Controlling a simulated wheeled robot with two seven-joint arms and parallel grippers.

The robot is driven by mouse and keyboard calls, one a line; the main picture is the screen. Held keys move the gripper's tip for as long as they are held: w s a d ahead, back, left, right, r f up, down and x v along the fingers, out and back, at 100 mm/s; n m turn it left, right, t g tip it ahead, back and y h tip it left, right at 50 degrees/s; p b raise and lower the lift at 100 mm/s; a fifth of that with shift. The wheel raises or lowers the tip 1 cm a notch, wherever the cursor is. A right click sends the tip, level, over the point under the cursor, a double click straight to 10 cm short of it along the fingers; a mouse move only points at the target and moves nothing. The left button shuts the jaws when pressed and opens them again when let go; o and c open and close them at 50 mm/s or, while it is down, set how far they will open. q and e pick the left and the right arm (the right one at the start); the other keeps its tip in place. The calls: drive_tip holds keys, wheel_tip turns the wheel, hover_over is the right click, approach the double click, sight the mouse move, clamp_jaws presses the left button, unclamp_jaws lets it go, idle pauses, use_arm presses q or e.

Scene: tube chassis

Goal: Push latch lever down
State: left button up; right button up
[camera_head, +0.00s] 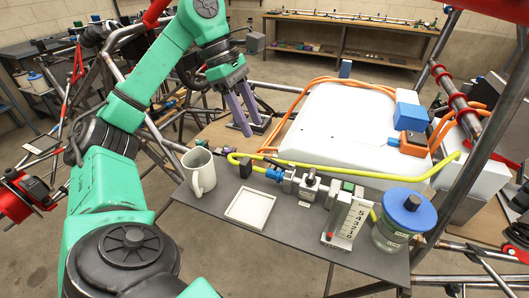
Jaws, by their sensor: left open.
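My left gripper (252,124) has two purple fingers, pointing down and slightly apart. It is open and empty, above the wooden table behind the white cup. I cannot surely pick out the latch lever. A blue and orange connector (411,143) sits on the right end of the large white case (340,128), with a blue block (406,97) beside it. A small numbered gauge panel (347,222) with a red mark stands on the dark shelf (285,248). My right gripper does not show.
On the shelf are a white cup (199,172), an empty white tray (250,207), a metal valve assembly (300,184) and a blue-lidded jar (396,222). A yellow hose (345,175) and orange cables (300,97) run around the case. Chassis tubes (483,140) stand at the right.

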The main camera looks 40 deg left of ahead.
sight(267, 157)
use_arm(q)
drive_tip(key=x, duration=0.3)
drive_tip(key=b+x, duration=0.1)
drive_tip(key=x, duration=0.1)
drive_tip(key=a+b+x, duration=0.1)
drive_tip(key=x, duration=0.2)
drive_tip(key=shift+w+d+f, duration=0.1)
drive_tip(key=shift+w+f, duration=0.25)
drive_tip(key=shift+f, duration=0.15)
drive_tip(key=shift+d+f, duration=0.2)
drive_tip(key=shift+d, duration=0.15)
drive_tip(key=shift+a, duration=0.1)
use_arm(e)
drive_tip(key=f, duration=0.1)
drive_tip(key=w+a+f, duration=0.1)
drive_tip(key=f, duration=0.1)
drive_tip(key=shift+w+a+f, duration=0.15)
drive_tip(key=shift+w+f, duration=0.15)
